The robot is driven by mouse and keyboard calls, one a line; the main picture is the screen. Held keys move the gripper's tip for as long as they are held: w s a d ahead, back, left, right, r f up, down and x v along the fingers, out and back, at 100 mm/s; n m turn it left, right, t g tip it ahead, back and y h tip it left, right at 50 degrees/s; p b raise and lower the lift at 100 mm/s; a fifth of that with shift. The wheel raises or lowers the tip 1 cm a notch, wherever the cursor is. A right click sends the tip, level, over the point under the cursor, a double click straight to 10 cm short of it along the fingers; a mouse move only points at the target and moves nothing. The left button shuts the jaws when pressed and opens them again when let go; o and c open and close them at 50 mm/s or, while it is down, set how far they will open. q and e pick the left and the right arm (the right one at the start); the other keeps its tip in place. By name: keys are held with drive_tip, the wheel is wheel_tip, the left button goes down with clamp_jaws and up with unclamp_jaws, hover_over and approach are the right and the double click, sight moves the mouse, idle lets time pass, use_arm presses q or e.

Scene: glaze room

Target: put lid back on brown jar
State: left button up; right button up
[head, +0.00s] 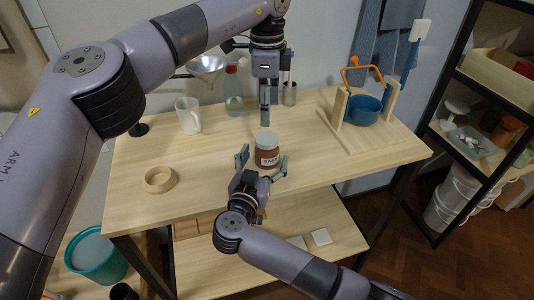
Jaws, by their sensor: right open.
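The brown jar (267,158) stands upright on the wooden table, with a pale label on its front. A whitish, round lid-like top (267,139) shows at the jar's mouth; I cannot tell whether it is seated. My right gripper (262,160) is open at the jar's near side, one finger to its left and one to its right. I cannot tell whether they touch it. My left gripper (265,118) points down just above the jar. Its fingers overlap in this view, so their opening is hidden, and no object shows clearly between them.
A wooden ring (160,180) lies at left on the table (215,165). A white mug (187,115), a bottle (234,104) and a metal cup (289,94) stand behind. A wooden stand (391,112) with a blue pot (363,108) is at right. The front right tabletop is clear.

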sight(267, 138)
drive_tip(key=shift+x, duration=1.35)
clamp_jaws()
use_arm(q)
drive_tip(key=n, duration=0.4)
idle(0.4)
drive_tip(key=shift+f, duration=4.05)
drive_tip(key=shift+c, duration=0.6)
